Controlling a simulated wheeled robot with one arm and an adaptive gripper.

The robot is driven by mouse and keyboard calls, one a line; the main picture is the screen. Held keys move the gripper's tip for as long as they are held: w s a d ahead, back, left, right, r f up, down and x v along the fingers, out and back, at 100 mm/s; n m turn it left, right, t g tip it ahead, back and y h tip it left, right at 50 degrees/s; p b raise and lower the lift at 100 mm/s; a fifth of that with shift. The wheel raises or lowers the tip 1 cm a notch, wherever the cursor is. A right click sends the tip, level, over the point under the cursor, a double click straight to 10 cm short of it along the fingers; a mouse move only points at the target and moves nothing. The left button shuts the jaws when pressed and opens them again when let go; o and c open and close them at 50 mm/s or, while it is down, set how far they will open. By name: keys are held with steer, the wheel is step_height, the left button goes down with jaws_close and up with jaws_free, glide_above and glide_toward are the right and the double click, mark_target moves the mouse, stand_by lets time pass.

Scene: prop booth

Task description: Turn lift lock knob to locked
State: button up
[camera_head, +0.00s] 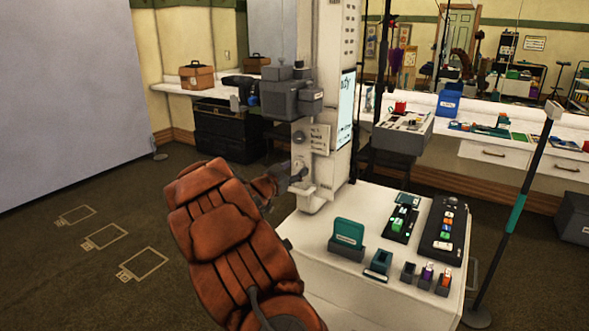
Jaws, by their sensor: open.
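My padded orange-brown arm rises from the bottom of the view and bends away behind itself toward the column. My gripper (281,182) is small and dark just left of and below the knob. It is open with nothing seen in it. Contact with the knob cannot be made out.
A grey head unit (290,97) juts from the column above the knob. A thin stand (510,225) is at right. Open carpet lies left.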

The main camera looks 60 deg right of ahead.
steer(key=shift+d, duration=0.35)
jaws_close()
stand_by(0.4)
